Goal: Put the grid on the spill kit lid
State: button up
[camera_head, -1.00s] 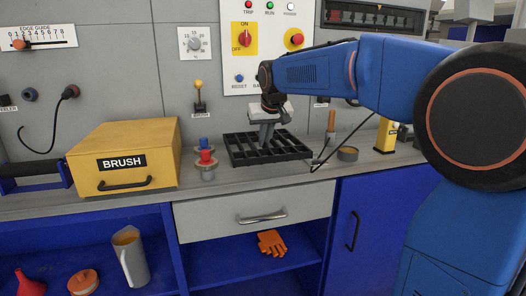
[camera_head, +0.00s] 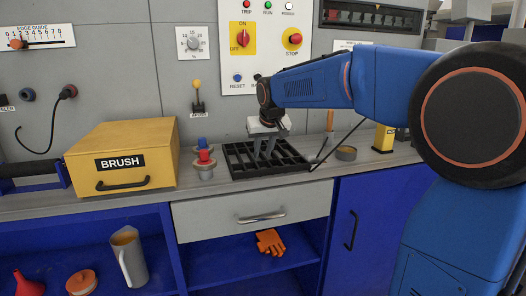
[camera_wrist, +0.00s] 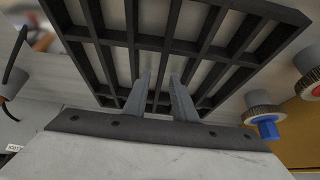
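The grid (camera_head: 236,167) is a dark, rectangular lattice on the grey counter, right of the BRUSH box. It also fills the upper part of the wrist view (camera_wrist: 203,48). My gripper (camera_head: 264,157) is directly above the grid, pointing down, with its fingertips at the bars. In the wrist view my gripper's two fingers (camera_wrist: 160,82) stand apart with a visible gap, and the bars lie beyond and between them. The grip looks open around a bar; contact is not clear. I cannot identify a spill kit lid in either view.
A yellow BRUSH box (camera_head: 122,158) and a red-and-blue-topped fitting (camera_head: 204,160) stand left of the grid. A round tin (camera_head: 346,153) and a yellow block (camera_head: 384,138) stand right. The control panel wall (camera_head: 266,60) rises behind. A drawer (camera_head: 255,212) is below.

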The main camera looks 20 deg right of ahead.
jog(key=shift+r, duration=0.15)
jog(key=v, duration=1.2)
jog(key=s+d+f, duration=0.1)
jog(key=s+f, duration=0.7)
jog(key=s, duration=0.4)
jog(key=s+d+f, duration=0.2)
jog(key=s+f, duration=0.6)
jog(key=s, duration=0.3)
jog(key=s+d+f+g, duration=0.1)
jog(key=s+d+f, duration=0.1)
jog(key=s+f, duration=0.6)
jog(key=s, duration=0.4)
jog(key=shift+s+d+f, duration=0.2)
jog(key=shift+s+f, duration=0.05)
jog(key=shift+s, duration=0.1)
jog(key=shift+o, duration=0.4)
